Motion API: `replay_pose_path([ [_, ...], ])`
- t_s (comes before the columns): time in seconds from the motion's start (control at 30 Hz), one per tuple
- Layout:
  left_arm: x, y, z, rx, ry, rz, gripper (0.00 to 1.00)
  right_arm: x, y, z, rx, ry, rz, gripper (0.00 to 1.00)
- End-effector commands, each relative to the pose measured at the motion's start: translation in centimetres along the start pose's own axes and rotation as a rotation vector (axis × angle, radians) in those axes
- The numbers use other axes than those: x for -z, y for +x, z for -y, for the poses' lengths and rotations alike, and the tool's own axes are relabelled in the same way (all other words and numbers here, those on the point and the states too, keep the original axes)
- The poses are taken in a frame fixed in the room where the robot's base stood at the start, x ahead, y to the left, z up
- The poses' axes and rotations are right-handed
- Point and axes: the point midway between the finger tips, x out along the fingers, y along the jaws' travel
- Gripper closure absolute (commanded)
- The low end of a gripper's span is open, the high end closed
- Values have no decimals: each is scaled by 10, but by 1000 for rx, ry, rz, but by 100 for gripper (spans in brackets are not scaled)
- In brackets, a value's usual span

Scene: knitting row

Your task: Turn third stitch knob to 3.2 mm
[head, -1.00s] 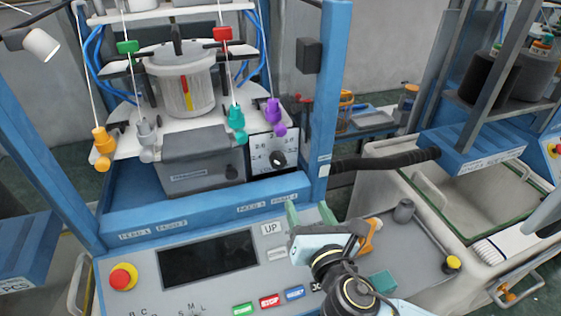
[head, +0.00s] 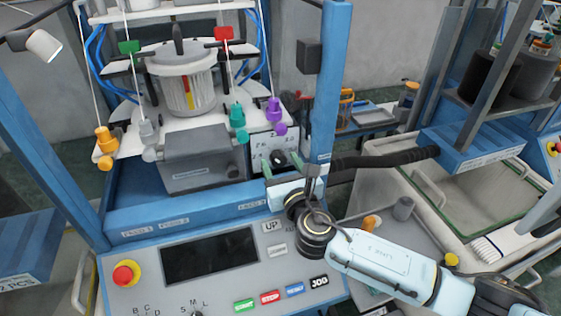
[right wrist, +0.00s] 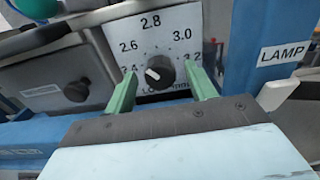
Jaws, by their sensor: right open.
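The stitch knob (right wrist: 160,73) is black and round with a white mark, on a white dial plate (right wrist: 151,38) printed 2.4 to 3.2. The mark lies on the knob's left side, toward the 2.4 and 2.6 end; I cannot tell the exact reading. In the head view the knob (head: 278,158) is partly framed by my right gripper (head: 281,167). The right gripper is open, its green fingers (right wrist: 164,86) at the left and right of the knob, with gaps on both sides. My left gripper is out of view.
A grey box with another dark knob (right wrist: 77,91) stands left of the dial. A blue post (head: 333,80) with a LAMP label rises close on the right. A blue beam (head: 190,206) runs below, above the control panel (head: 130,300).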

Motion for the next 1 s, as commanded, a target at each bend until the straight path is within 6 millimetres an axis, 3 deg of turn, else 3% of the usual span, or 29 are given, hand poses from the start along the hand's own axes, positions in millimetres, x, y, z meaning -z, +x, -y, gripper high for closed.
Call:
replay_pose_path([
  [0.43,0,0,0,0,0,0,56,0,9,0,-1,2,0,46],
  [0.77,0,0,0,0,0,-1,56,0,9,0,0,1,0,89],
  [1.0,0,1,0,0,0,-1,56,0,9,0,0,21,-1,89],
])
